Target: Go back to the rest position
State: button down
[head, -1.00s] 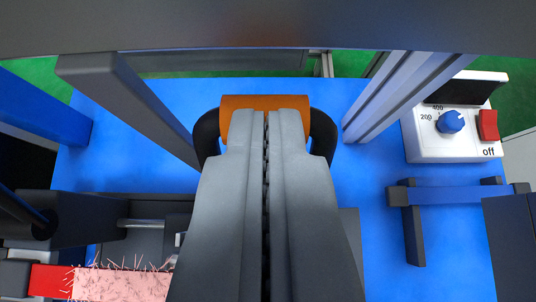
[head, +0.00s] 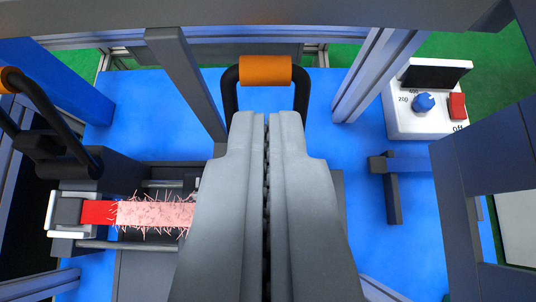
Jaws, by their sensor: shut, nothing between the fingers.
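My gripper (head: 266,122) is in the middle of the head view, its two grey fingers closed together with nothing between them. Just beyond the fingertips is an orange grip (head: 265,71) on a black curved handle. The fingers overlap the lower part of this handle in the picture, and I cannot tell whether they touch it. The fingers hide what lies directly below them.
A pink bristly bar with a red end (head: 155,213) lies in a dark fixture at left. Another black handle (head: 45,110) stands at far left. A white control box (head: 428,105) with blue knob and red switch reads "off". Grey posts and dark frames surround the blue floor (head: 290,150).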

jog(key=s+d+r+t, duration=0.1)
jog(key=s+r, duration=0.4)
jog(key=s, duration=0.4)
jog(key=s+d+r+t, duration=0.1)
jog(key=s+r, duration=0.4)
jog(key=s, duration=0.4)
jog(key=s+d+r+t, duration=0.1)
jog(key=s+r, duration=0.4)
jog(key=s, duration=0.4)
jog(key=s+d+t, duration=0.2)
jog(key=s+t, duration=0.1)
jog(key=s, duration=2)
jog(key=shift+t, duration=0.3)
